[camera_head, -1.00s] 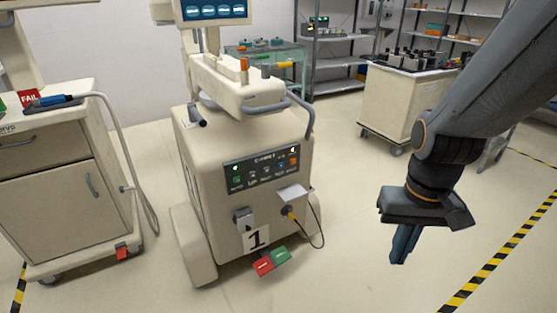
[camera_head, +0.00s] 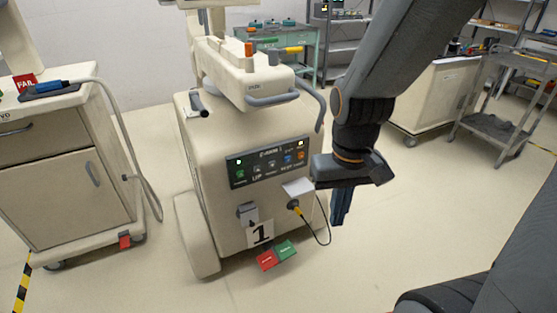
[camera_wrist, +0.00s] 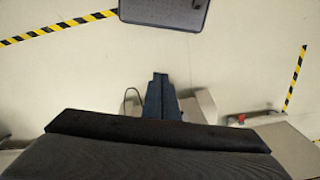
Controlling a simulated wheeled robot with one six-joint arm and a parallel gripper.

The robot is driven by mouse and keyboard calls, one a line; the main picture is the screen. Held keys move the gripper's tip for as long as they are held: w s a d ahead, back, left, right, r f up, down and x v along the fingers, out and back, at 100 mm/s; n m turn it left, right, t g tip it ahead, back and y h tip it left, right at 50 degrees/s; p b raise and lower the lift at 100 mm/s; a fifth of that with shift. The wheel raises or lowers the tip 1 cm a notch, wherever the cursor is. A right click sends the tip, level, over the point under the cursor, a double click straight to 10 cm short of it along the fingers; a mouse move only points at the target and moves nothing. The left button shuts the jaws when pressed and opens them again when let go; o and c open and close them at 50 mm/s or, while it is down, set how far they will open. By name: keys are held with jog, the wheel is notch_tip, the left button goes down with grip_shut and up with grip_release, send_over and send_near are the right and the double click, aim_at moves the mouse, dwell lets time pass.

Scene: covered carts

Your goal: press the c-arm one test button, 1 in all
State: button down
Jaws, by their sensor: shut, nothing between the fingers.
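The c-arm one cart (camera_head: 215,215) is a cream cabinet with a "1" plate (camera_head: 260,234) on its front, left of centre in the head view. Its dark control panel (camera_head: 268,163) carries a row of small coloured buttons and lit lamps. The button labels are too small to read surely. My gripper (camera_head: 338,222) is shut and empty, pointing down in front of the cart's right side, right of the panel. In the wrist view the closed fingers (camera_wrist: 160,80) point over the floor, with part of a cream cart behind them.
A cream cart with a red FAIL tag (camera_head: 25,82) stands at the left. A yellow plug with a black cable (camera_head: 294,206) and red and green pedals (camera_head: 275,256) are at the cart's front. A grey trolley (camera_head: 500,128) stands at the right.

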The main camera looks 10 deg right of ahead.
aim_at(287, 160)
jog(key=w+f+m+t, duration=0.1)
jog(key=w+f+t, duration=0.2)
jog(key=w, duration=0.7)
jog(key=w+d+f+m+t+y, duration=0.1)
jog(key=w+f+m+t, duration=0.1)
jog(key=w+f, duration=0.6)
jog(key=w+d+f+m+t, duration=0.1)
jog(key=w+f, duration=0.4)
jog(key=w, duration=0.7)
jog(key=m+t, duration=0.1)
jog(key=t, duration=0.1)
jog(key=shift+f+t+y, duration=0.15)
jog(key=shift+t+y, duration=0.25)
jog(key=shift+w, duration=0.1)
jog(key=w+a+b, duration=0.2)
jog(key=w, duration=0.6)
jog(key=shift+a, duration=0.3)
jog(key=shift+w, duration=0.2)
jog(key=shift+w+a, duration=0.15)
jog(key=shift+w, duration=0.15)
